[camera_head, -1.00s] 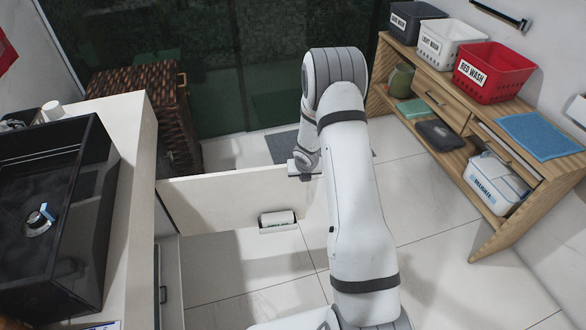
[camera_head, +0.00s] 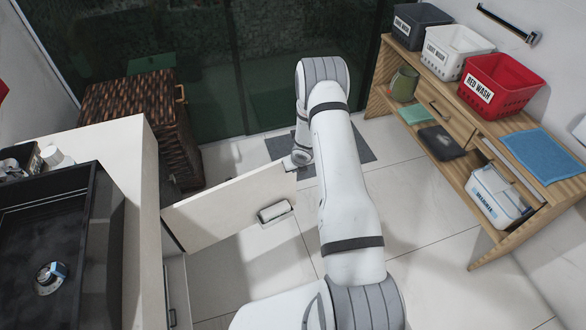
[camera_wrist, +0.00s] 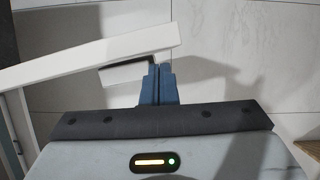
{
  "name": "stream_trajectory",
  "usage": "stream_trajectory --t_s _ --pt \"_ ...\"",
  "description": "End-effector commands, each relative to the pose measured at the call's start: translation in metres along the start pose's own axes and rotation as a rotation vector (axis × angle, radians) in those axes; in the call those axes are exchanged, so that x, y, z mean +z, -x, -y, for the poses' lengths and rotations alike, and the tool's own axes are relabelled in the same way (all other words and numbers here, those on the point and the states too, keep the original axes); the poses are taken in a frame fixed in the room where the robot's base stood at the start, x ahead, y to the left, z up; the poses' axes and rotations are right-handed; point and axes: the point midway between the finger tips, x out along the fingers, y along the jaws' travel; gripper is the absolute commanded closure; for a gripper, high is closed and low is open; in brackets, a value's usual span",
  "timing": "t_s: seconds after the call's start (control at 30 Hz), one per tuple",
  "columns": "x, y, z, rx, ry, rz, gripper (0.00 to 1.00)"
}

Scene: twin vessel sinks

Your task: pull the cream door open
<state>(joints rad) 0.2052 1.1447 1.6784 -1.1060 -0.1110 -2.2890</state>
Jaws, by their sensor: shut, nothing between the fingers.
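The cream door (camera_head: 220,207) stands swung out from the cream cabinet at the left, its free end toward the middle of the floor. A small white holder (camera_head: 273,213) sits on its near face. My gripper (camera_head: 289,163) is at the door's free end, on the far side, partly hidden by my arm. In the wrist view, the gripper's blue fingers (camera_wrist: 158,72) are shut and empty, just beside the door's edge (camera_wrist: 95,52). I cannot tell whether they touch it.
A cream counter with a black sink (camera_head: 60,250) is at the left. A wicker hamper (camera_head: 145,115) stands behind the door. A wooden shelf (camera_head: 485,170) with baskets is at the right. Tiled floor (camera_head: 415,220) between is clear; a grey mat (camera_head: 350,150) lies near the glass.

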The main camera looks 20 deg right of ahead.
Motion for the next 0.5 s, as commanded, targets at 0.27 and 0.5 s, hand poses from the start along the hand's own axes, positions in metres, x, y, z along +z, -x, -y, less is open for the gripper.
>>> stream_trajectory --t_s 0.27,0.5 --pt "-0.0001 0.0000 -0.0009 0.000 0.001 -0.001 1.00" --pt "0.0009 -0.0001 -0.0047 0.003 0.007 0.000 1.00"
